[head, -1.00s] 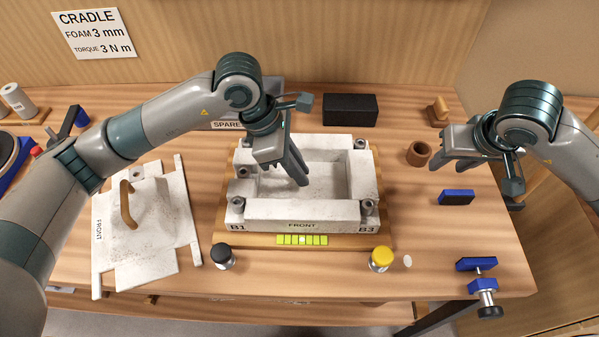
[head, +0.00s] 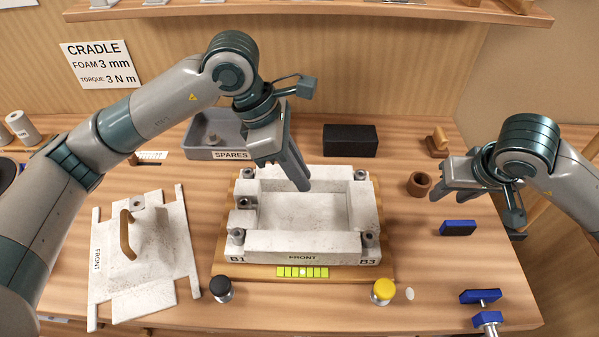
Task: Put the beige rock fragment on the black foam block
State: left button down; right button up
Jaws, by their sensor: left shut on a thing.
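My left gripper (head: 298,186) is above the back part of the white box-shaped cradle (head: 305,241), fingers pointing down. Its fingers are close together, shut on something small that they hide. I see no beige rock fragment lying anywhere in the open; the thing in the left gripper is likely it, but its colour and shape do not show. The black foam block (head: 350,140) lies on the table behind the cradle, right of the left gripper, with nothing on its top. My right gripper (head: 452,192) is open and empty over the table's right side.
A grey SPARES tray (head: 196,152) stands behind the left arm. A white lid with a brown handle (head: 127,232) lies at left. A brown cup (head: 419,184), a wooden piece (head: 437,143) and blue blocks (head: 457,228) are at right. Black-capped and yellow-capped jars (head: 384,290) stand in front.

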pick_arm(q)
jog(key=shift+w, duration=0.1)
jog(key=w+n, duration=0.1)
jog(key=w, duration=0.2)
jog(key=w+a+f, duration=0.1)
jog(key=w, duration=0.2)
jog(key=w+f+n+t, duration=0.1)
jog(key=w, duration=0.1)
jog(key=shift+w+a+f+n, duration=0.15)
jog(key=shift+w+f+n, duration=0.15)
jog(key=shift+w, duration=0.1)
jog(key=w+a+f+n, duration=0.2)
jog(key=w+a, duration=0.1)
jog(key=w, duration=0.4)
jog(key=shift+w+f+t, duration=0.15)
jog(key=shift+f+t, duration=0.2)
jog(key=shift+t, duration=0.05)
send_over(343, 134)
jog(key=s+a, duration=0.1)
jog(key=a, duration=0.1)
